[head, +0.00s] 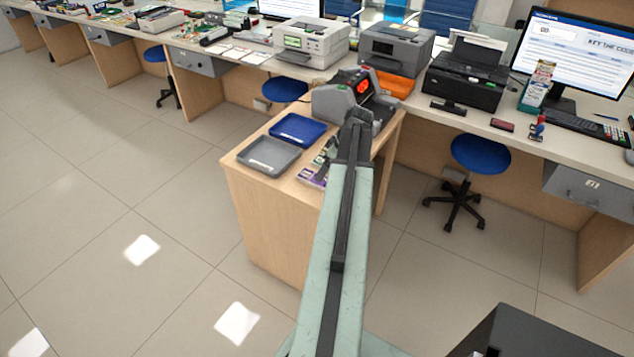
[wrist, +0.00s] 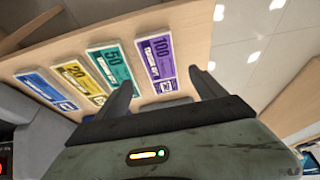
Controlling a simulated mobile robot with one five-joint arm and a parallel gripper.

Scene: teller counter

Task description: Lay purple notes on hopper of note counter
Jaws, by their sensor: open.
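The purple notes (wrist: 153,62), marked 100, lie flat on the small wooden table in the wrist view, at the right end of a row of notes. In the head view the purple notes (head: 312,178) show beside my arm, partly hidden. My gripper (wrist: 165,92) is open and empty. Its fingers point toward the notes, with the purple bundle between them in the picture, apart from it. In the head view my gripper end (head: 357,122) overlaps the grey note counter (head: 335,104) with its red display. The hopper is not clear to see.
Teal (wrist: 115,68), yellow (wrist: 82,82) and blue (wrist: 45,90) notes lie in the row. A blue tray (head: 298,129) and a grey tray (head: 268,155) are on the table's left. Printers (head: 397,46) stand on the counter behind. The floor on the left is clear.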

